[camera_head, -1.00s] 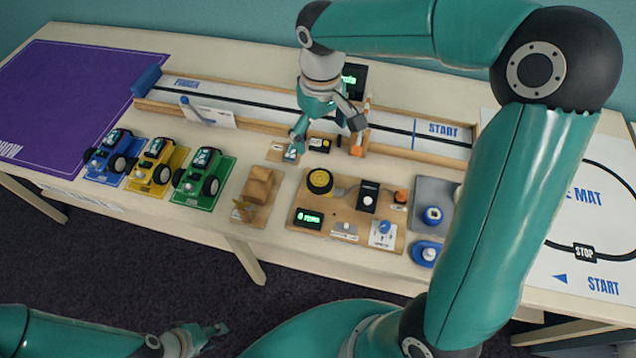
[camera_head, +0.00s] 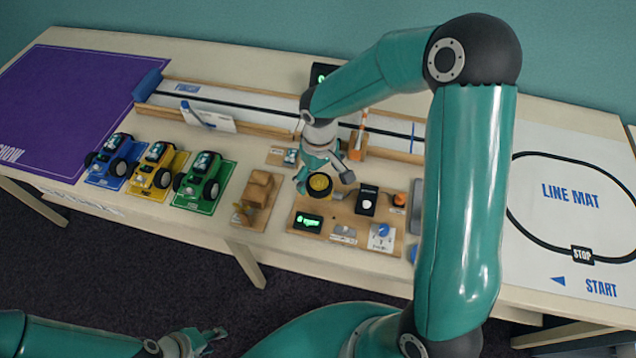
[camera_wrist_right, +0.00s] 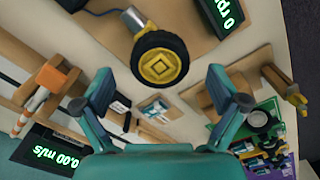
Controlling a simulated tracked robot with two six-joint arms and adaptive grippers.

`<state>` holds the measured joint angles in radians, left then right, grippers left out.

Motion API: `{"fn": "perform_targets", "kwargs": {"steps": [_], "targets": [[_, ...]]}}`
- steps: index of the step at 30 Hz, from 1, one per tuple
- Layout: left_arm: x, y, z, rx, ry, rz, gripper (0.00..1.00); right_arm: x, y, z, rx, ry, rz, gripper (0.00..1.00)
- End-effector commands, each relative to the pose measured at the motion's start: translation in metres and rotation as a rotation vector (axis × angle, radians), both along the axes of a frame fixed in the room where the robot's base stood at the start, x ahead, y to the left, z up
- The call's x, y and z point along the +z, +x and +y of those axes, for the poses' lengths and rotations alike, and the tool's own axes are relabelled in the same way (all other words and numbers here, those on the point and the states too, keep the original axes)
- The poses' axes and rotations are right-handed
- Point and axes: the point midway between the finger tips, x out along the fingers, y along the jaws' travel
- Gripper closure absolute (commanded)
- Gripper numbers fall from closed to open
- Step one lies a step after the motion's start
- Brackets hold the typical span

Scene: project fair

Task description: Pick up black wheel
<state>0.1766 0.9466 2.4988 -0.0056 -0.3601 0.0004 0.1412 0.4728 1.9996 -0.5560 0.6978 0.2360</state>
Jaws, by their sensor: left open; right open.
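The black wheel (camera_head: 320,185) with a yellow hub sits at the left of a wooden board (camera_head: 283,222) on the table. In the right wrist view the wheel (camera_wrist_right: 160,59) lies ahead of my fingers, joined to a small motor (camera_wrist_right: 133,18). My right gripper (camera_head: 324,182) is open, its fingers apart around or just above the wheel in the head view; the wrist view (camera_wrist_right: 160,82) shows no contact. My left gripper (camera_head: 212,335) is open and empty, low at the front, away from the table.
Blue, yellow and green cars (camera_head: 198,178) stand to the left. A wooden stand (camera_head: 256,198) is close beside the board. Behind are the walled track (camera_head: 262,110) and an orange-striped post (camera_head: 359,135). A black display (camera_head: 307,222) is in front of the wheel.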

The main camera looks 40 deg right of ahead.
Motion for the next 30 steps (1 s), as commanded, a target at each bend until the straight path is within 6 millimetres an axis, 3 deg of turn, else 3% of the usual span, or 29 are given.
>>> {"fn": "perform_targets", "kwargs": {"steps": [5, 13, 22, 30], "targets": [[0.002, 0.000, 0.000, 0.000, 0.000, 0.000, 0.60, -0.020, 0.000, 0.000, 0.000, 0.000, 0.001, 0.04], [0.002, 0.000, 0.000, 0.000, 0.000, 0.000, 0.60, -0.022, 0.000, 0.000, -0.001, 0.000, -0.001, 0.05], [0.002, 0.000, 0.000, 0.000, 0.000, 0.000, 0.60, -0.022, 0.000, 0.000, 0.000, -0.001, -0.001, 0.55], [0.002, 0.000, 0.000, 0.000, 0.000, 0.000, 0.60, -0.022, 0.000, 0.000, 0.000, -0.001, -0.001, 0.57]]}}
